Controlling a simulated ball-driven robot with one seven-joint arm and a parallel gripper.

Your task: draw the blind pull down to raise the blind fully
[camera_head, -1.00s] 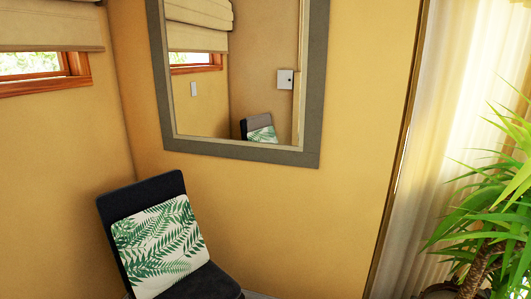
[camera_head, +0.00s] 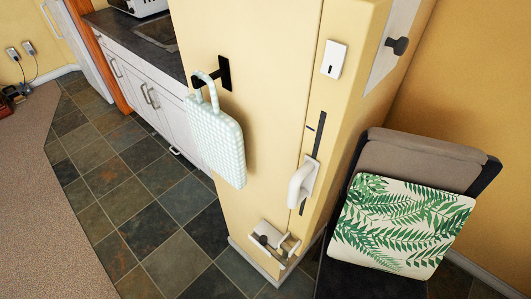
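The blind and its window are not in this view. On the narrow face of a cream wall pillar, a white handle (camera_head: 301,184) sits at a dark vertical slot or track (camera_head: 316,140), with a short dark mark beside the track's upper part. This may be the blind pull, but I cannot tell for certain. The handle is at the lower part of the track. My gripper is not in view.
A checked bag (camera_head: 217,142) hangs from a black hook (camera_head: 224,73). A white fitting (camera_head: 274,240) sits low on the pillar, a switch plate (camera_head: 333,60) high. A chair (camera_head: 430,158) with a leaf-print cushion (camera_head: 398,225) stands right. Tiled floor (camera_head: 150,232) is clear at left.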

